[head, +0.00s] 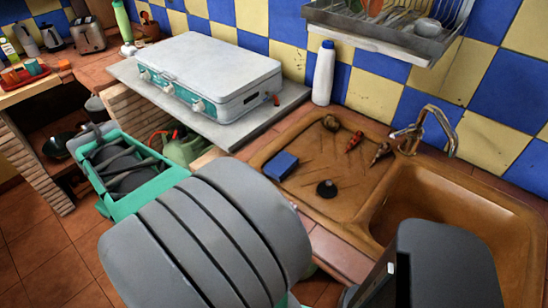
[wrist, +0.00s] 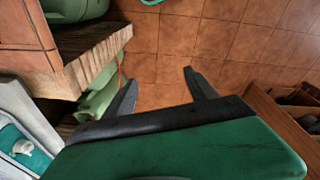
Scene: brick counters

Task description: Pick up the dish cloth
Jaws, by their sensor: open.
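I cannot make out a dish cloth for certain in either view. A small blue block-like item (head: 281,166) lies on the brown drainboard (head: 290,190) left of the sink basin; I cannot tell whether it is cloth or sponge. My gripper (wrist: 161,88) shows in the wrist view with its two dark fingers spread apart and nothing between them. It points over the tiled floor, beside a counter edge. In the head view my grey arm links cover the lower middle and hide what is behind them, and the gripper cannot be made out there.
The brown sink basin (head: 450,225) has a metal faucet (head: 425,130). A white bottle (head: 323,75) stands behind the drainboard. A closed silver-and-teal case (head: 210,65) sits on a grey slab. A dish rack (head: 390,35) hangs above. A teal crate (head: 150,203) stands lower left.

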